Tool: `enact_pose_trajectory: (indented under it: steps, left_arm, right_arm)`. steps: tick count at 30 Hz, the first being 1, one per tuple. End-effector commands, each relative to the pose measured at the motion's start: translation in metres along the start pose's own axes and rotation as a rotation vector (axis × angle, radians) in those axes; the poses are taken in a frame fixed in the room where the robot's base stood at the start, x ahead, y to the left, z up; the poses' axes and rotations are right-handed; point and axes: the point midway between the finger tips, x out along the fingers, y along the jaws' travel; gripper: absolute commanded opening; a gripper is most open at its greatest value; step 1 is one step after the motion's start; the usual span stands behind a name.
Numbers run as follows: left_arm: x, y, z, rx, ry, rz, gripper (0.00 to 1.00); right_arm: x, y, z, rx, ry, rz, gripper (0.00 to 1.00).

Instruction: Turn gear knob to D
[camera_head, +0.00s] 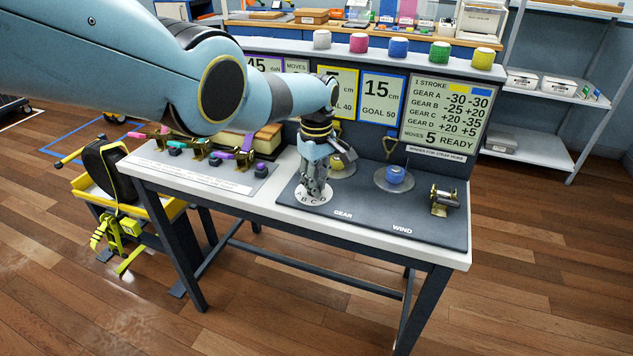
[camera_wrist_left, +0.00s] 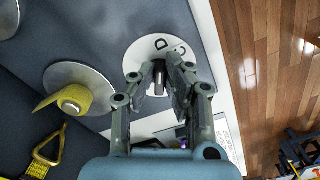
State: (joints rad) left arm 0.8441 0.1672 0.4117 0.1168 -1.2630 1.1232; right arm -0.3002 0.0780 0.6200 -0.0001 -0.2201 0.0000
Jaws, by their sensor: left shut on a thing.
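The white gear dial (camera_head: 312,200) lies on the dark panel above the GEAR label, with letters A to D along its front edge. My left gripper (camera_head: 314,188) points down onto the dial, its fingers closed around the gear knob, which they hide in the head view. In the left wrist view the dial (camera_wrist_left: 140,52) shows a D near its top. There the dark knob (camera_wrist_left: 159,77) shows between the fingertips of the left gripper (camera_wrist_left: 160,76). Which letter the knob points at cannot be told. My right gripper is not in view.
The sign (camera_head: 445,115) reads "MOVES 5 READY". Coloured straps with buckles lie at left.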

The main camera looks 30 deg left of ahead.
Motion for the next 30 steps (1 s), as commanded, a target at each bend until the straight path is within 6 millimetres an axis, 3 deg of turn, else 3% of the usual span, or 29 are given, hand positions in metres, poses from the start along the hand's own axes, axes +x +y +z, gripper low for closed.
enact_pose_trajectory:
  steps: [3, 4, 9, 20, 26, 30]
  left_arm:
    - [-0.002, 0.002, -0.001, 0.001, 0.003, 0.004, 0.0]
    - [-0.002, 0.002, -0.001, 0.001, 0.003, 0.004, 0.14]
    - [-0.001, 0.001, -0.001, 0.001, 0.002, 0.003, 0.34]
    - [-0.004, 0.001, -0.001, 0.001, 0.002, 0.003, 0.34]
    - [-0.022, 0.001, -0.001, 0.001, 0.003, 0.004, 0.34]
    - [-0.05, 0.001, -0.001, 0.002, 0.004, 0.006, 0.34]
  right_arm:
    - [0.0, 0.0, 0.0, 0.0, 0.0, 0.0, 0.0]
    - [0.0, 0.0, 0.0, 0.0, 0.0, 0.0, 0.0]
    - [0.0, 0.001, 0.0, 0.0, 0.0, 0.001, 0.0]
    - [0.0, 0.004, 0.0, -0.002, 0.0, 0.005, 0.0]
    - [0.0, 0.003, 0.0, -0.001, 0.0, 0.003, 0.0]
    - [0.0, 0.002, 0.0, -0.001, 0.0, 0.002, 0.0]
